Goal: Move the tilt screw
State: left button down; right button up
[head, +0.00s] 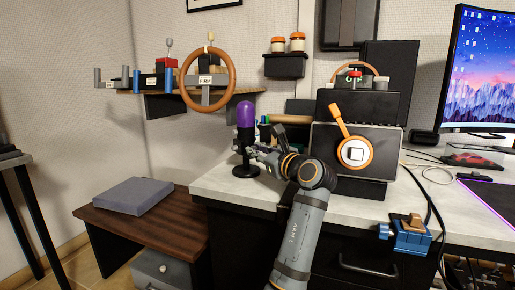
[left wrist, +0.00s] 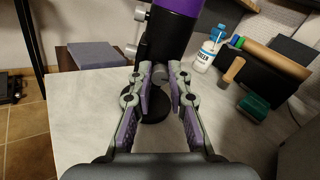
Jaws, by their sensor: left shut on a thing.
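A microphone with a purple head (head: 245,114) and dark body stands upright on a round black base (head: 246,171) at the left end of the white desk. My left gripper (head: 259,151) reaches to its lower right side. In the left wrist view, the microphone's black body (left wrist: 164,38) rises beyond the fingers. A small grey round knob, seemingly the tilt screw (left wrist: 160,73), sits between the fingertips, and my left gripper (left wrist: 160,78) is shut on it. The fingers partly hide the knob and the base. My right gripper is not in view.
A white bottle (left wrist: 208,50) stands right of the microphone, with a wooden-handled tool (left wrist: 233,70) and green item (left wrist: 254,106) nearby. A black box with an orange lever (head: 339,122) stands to the right. The desk's left front (left wrist: 85,115) is clear.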

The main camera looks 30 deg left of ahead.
aim_at(250, 114)
pick_arm(q)
jog(key=c, duration=1.3)
grip_release()
jog(key=shift+o, duration=0.2)
notch_tip(250, 114, up, 10)
jog(key=shift+r, duration=0.1)
